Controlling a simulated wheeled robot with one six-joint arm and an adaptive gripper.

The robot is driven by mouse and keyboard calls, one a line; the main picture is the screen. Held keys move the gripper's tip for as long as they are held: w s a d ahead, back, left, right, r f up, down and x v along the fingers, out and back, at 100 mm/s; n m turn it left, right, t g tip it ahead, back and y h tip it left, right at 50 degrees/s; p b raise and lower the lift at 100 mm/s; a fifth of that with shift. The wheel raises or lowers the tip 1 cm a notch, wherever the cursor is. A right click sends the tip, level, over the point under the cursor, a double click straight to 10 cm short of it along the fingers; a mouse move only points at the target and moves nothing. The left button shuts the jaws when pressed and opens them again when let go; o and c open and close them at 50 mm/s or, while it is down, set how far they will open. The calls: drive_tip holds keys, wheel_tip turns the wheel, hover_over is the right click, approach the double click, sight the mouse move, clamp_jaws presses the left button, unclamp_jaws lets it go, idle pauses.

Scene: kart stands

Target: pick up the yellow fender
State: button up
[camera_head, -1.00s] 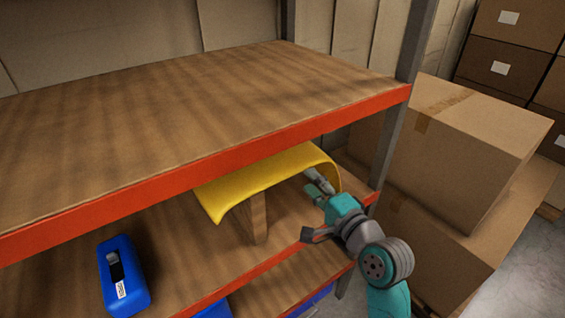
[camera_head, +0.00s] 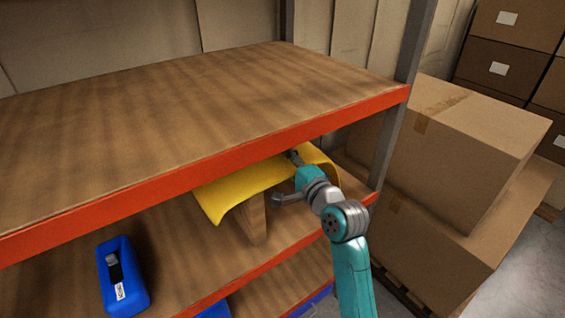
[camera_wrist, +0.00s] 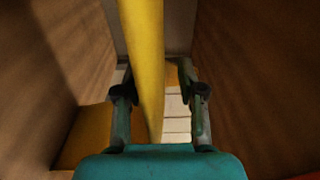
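The yellow fender (camera_head: 238,190) is a curved sheet on the lower shelf, propped over a wooden stand (camera_head: 253,219). Its top is close beneath the upper shelf's red edge. My gripper (camera_head: 292,156) is at the fender's right part, partly hidden behind my arm and the shelf edge. In the wrist view the fender (camera_wrist: 146,60) runs as a yellow strip between the two fingers of my gripper (camera_wrist: 155,75). The fingers stand apart, with a clear gap between the strip and the right finger. The strip is nearer the left finger; contact there cannot be told.
The upper shelf (camera_head: 200,115) with its red front beam is close above my gripper. A dark upright post (camera_head: 388,150) stands to the right, with cardboard boxes (camera_head: 470,140) beyond. A blue case (camera_head: 123,278) lies on the lower shelf at left.

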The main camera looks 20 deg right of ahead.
clamp_jaws()
drive_tip(key=shift+r, duration=0.1)
idle(0.3)
